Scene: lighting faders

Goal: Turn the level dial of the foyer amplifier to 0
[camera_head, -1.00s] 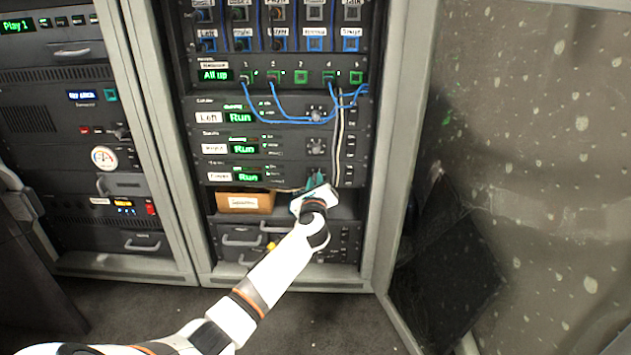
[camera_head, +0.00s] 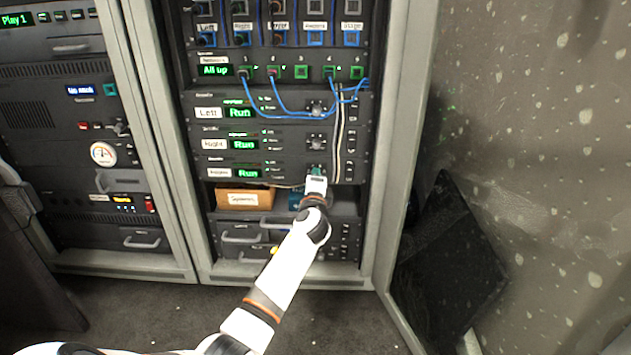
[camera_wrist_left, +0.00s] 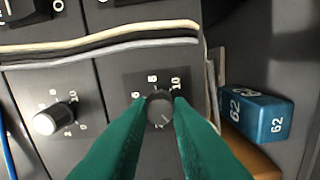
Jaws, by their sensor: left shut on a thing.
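The foyer amplifier (camera_head: 225,158) is the lowest of three like units in the rack. Its label is too blurred to read surely, and its green display reads Run. My left gripper (camera_head: 316,172) covers its dial in the head view. In the left wrist view the dark round level dial (camera_wrist_left: 160,108) sits between the green fingertips of my left gripper (camera_wrist_left: 160,112), which are shut on it. The marks 6, 8 and 10 show around the dial; its pointer setting is unclear. My right gripper is not in view.
A neighbouring dial (camera_wrist_left: 46,122) sits left in the wrist view, with pale cables (camera_wrist_left: 110,43) crossing the panels. A blue box marked 62 (camera_wrist_left: 258,116) is close on the right. A cardboard box (camera_head: 244,198) is on the shelf below the amplifiers. Blue cables (camera_head: 290,114) hang above.

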